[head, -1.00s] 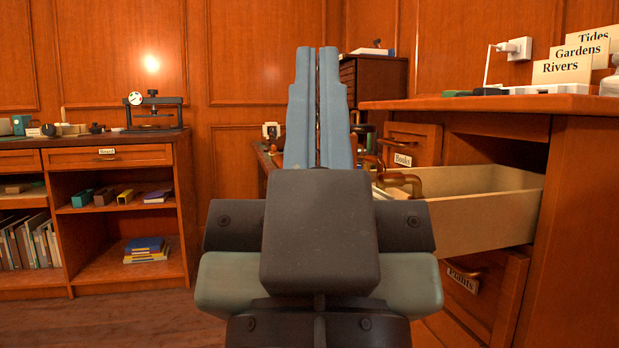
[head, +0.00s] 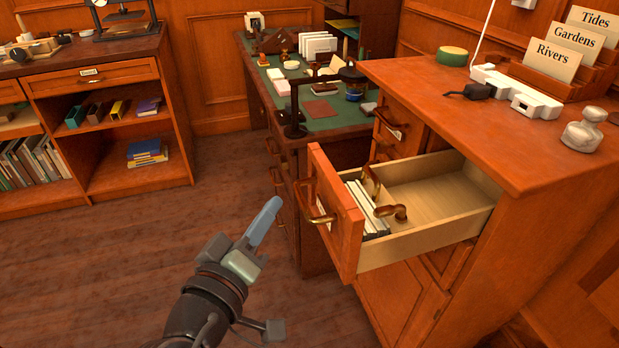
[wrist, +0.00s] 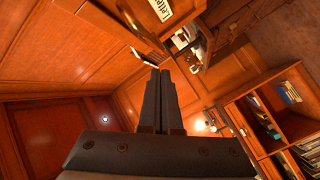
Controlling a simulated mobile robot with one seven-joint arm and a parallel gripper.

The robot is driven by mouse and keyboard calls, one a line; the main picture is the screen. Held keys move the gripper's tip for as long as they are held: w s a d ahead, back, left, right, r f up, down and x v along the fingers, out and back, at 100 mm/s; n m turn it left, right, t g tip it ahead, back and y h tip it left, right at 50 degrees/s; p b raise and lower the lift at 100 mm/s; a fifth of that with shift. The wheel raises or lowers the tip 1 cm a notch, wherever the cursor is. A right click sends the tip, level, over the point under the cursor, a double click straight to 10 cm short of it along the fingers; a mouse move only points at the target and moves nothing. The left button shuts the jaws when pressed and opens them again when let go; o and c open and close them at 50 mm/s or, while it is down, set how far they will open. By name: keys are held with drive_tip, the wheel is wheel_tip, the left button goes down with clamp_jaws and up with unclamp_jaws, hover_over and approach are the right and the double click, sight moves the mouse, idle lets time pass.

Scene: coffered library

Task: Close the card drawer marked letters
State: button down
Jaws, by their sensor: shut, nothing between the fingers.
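The card drawer (head: 336,222) stands pulled well out of the cabinet at right, its brass pull (head: 316,207) facing left. White cards (head: 364,208) stand behind its front, and brass curved pieces (head: 392,211) show inside; the rear is bare wood. In the wrist view a label reading "Letters" (wrist: 160,9) shows at the top, partly cut off. The label is not visible in the head view. My gripper (head: 273,208) is shut and empty, left of the drawer front and apart from it, pointing up and right. It also shows in the wrist view (wrist: 160,75).
A green-topped desk (head: 300,105) with a lamp (head: 292,115) stands behind the drawer. Open floor (head: 110,260) lies to the left.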

drive_tip(key=s+a+f+n+h+p, duration=0.2)
drive_tip(key=s+f+n+h+p, duration=0.1)
drive_tip(key=s+f+n+p, duration=0.35)
drive_tip(key=b, duration=0.1)
approach(323, 212)
drive_tip(key=w, duration=0.3)
drive_tip(key=shift+w+d+r+g, duration=0.15)
drive_tip(key=shift+w+d, duration=0.2)
drive_tip(key=shift+d, duration=0.2)
drive_tip(key=shift+w+d+r+g, duration=0.15)
drive_tip(key=shift+w+d, duration=0.15)
drive_tip(key=shift+d, duration=0.25)
drive_tip(key=shift+w+d, duration=0.1)
drive_tip(key=shift+d, duration=0.25)
